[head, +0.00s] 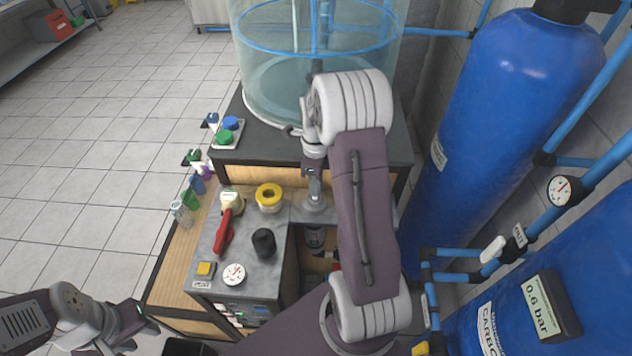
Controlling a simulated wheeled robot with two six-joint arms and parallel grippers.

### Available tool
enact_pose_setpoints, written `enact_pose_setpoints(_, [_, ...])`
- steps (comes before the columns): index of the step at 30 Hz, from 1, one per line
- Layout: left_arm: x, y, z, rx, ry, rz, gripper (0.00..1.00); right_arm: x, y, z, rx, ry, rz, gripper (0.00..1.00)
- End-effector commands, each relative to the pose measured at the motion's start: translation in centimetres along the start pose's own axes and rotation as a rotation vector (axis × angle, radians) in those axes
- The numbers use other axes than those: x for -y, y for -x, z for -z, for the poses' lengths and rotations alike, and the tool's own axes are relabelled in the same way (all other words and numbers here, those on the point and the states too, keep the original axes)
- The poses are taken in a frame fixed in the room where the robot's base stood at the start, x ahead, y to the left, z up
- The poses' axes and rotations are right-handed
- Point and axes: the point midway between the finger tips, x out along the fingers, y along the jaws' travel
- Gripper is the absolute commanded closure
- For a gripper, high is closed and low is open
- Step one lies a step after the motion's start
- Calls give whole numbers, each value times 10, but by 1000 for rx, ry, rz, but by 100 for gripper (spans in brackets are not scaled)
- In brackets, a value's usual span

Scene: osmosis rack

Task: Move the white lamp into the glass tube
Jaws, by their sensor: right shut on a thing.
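My right arm reaches over the grey-topped bench and its gripper (314,200) points down at the bench's back right. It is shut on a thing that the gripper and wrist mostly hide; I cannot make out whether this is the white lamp. A dark cylinder with a pale label (314,238) shows just below this gripper, in a gap of the bench. I cannot clearly pick out the glass tube. My left gripper (138,330) is low at the left, apart from the bench, with nothing visible in it; its finger opening is unclear.
A large clear tank (270,75) stands behind. Small bottles (188,198) stand at left. Blue tanks (505,120) and pipes crowd the right.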

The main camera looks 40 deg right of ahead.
Motion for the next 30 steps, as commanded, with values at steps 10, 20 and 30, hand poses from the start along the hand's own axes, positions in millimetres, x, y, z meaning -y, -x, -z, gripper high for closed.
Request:
enact_pose_setpoints(10, [0, -7, -1, 0, 0, 0, 64, 0, -12, 0, -1, 0, -1, 95])
enact_pose_setpoints(20, [0, -12, -1, 0, 0, 0, 64, 0, -22, 0, 0, 0, 0, 95])
enact_pose_setpoints(30, [0, -14, -2, 0, 0, 0, 64, 0, -25, 0, 0, 0, 0, 47])
